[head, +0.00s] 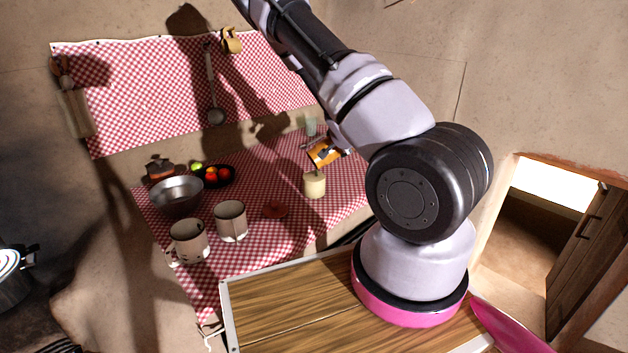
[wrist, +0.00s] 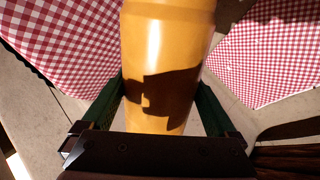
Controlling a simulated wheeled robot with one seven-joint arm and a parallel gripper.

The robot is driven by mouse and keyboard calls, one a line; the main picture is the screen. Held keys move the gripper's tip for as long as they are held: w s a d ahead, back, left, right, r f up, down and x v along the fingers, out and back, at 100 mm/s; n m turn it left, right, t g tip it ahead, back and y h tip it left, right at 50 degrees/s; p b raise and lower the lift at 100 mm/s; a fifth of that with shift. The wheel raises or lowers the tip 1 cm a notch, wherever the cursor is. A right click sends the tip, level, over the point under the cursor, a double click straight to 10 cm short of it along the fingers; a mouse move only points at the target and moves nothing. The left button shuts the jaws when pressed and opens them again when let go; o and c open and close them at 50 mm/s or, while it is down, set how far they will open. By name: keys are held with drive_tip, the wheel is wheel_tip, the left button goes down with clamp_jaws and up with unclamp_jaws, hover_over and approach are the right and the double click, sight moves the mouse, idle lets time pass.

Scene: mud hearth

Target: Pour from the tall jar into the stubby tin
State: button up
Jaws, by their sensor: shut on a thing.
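The tall jar is orange (head: 320,158) and hangs in my gripper (head: 328,150) above the table in the head view. It looks tilted, with its lower end toward the left. In the wrist view the orange jar (wrist: 165,50) fills the space between my two green fingers, which are shut on it. A short cream tin (head: 315,187) stands upright on the cloth just below the jar, apparently the stubby tin. Its inside cannot be made out. The jar's mouth and contents are hidden, and I cannot tell whether anything is flowing.
Two pale mugs (head: 230,221) (head: 188,241) stand left on the checked cloth (head: 275,238). A metal bowl (head: 176,198) and a dark bowl of fruit (head: 228,182) are behind them. A reddish flat item (head: 275,210) lies left of the tin. A glass (head: 311,125) stands at the back.

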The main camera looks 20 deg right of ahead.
drive_tip(key=shift+a+r+n+h+p, duration=0.3)
drive_tip(key=shift+a+r+n+h, duration=0.2)
drive_tip(key=shift+a+r+h, duration=0.15)
idle(2.0)
drive_tip(key=shift+f, duration=0.1)
